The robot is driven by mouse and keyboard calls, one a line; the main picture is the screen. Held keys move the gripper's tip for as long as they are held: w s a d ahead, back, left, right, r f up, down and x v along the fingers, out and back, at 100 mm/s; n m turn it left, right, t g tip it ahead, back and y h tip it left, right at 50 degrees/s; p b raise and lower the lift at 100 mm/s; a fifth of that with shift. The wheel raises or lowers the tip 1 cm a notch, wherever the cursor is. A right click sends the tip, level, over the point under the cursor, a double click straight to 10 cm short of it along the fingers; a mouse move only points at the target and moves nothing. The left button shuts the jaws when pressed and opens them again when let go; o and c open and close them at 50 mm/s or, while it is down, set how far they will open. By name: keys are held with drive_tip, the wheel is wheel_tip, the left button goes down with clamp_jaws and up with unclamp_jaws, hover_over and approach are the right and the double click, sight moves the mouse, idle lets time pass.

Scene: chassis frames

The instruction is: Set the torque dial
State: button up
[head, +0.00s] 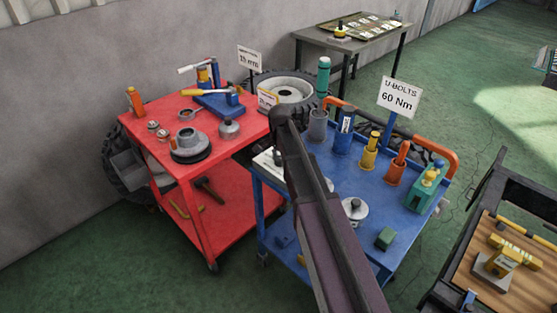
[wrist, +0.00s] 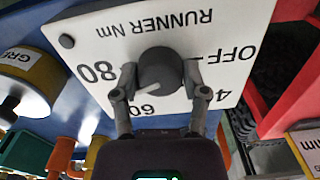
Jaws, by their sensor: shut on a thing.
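The torque dial is a dark round knob (wrist: 160,62) on a white plate (wrist: 232,22) lettered "RUNNER Nm", with the marks OFF, 40, 60 and 80. The plate appears inverted in the wrist view. A short white pointer line on the knob aims between 60 and 80. My gripper (wrist: 160,72) is shut on the knob, one finger on each side. In the head view the white plate (head: 266,163) shows in part at the left end of the blue cart; my arm hides the gripper and most of the dial area.
A red cart (head: 225,165) with tools stands to the left. A tyre (head: 290,90) and a grey table (head: 365,45) are behind.

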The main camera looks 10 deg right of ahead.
drive_tip(key=shift+s+d+m, duration=0.15)
drive_tip(key=shift+m, duration=1.45)
drive_tip(key=o, duration=1.2)
drive_tip(key=shift+c, duration=0.2)
